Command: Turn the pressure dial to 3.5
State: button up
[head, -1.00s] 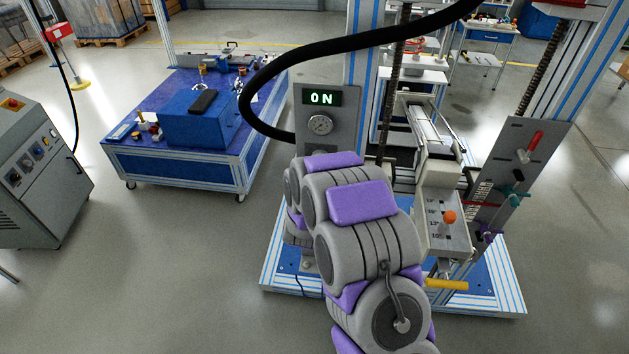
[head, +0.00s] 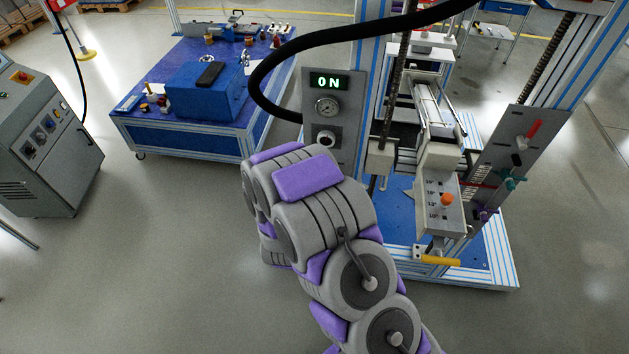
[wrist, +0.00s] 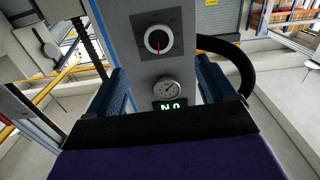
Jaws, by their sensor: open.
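The pressure dial (head: 326,139) is a round knob on the grey control panel, partly bordered below by my arm in the head view. In the wrist view, which is upside down, the dial (wrist: 158,40) has a white ring, a dark centre and a red pointer mark; its scale numbers are too small to read. A round gauge (head: 327,107) and a green "ON" display (head: 329,82) sit above it on the panel. My gripper (wrist: 160,65) is open, with its blue fingers apart on either side of the panel in the picture and nothing between them visibly held. The head view hides the gripper.
A thick black cable (head: 280,62) loops beside the panel. The test rig (head: 440,200) with an orange knob and yellow handle stands right. A blue workbench (head: 190,133) is behind left, and a grey cabinet (head: 45,150) far left. Floor between is clear.

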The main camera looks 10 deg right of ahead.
jog(key=shift+p+v, duration=2.1)
jog(key=shift+v, duration=0.2)
jog(key=s+a+r+m+g+y+b, duration=0.1)
jog(key=s+a+m+g+y+b, duration=0.15)
jog(key=a+g+y, duration=0.45)
jog(key=s+d+r+n+g+b, duration=0.1)
jog(key=s+d+r+n+g, duration=0.1)
jog(key=s, duration=0.7)
jog(key=s+d+r+n+g+b, duration=0.2)
jog(key=s+r+g, duration=0.4)
jog(key=s, duration=0.3)
jog(key=shift+s+d+r+n, duration=0.3)
jog(key=shift+d+r+n, duration=0.15)
jog(key=shift+d+r, duration=0.35)
jog(key=s+d+r+g, duration=0.1)
jog(key=s+d, duration=0.1)
jog(key=s, duration=0.3)
jog(key=s+d+r+g+h+b, duration=0.1)
jog(key=s+d, duration=0.1)
jog(key=s, duration=0.3)
jog(key=s+d+r+n+g, duration=0.1)
jog(key=s+d+r+g, duration=0.1)
jog(key=s, duration=0.3)
jog(key=shift+s+d, duration=0.25)
jog(key=shift+d, duration=0.25)
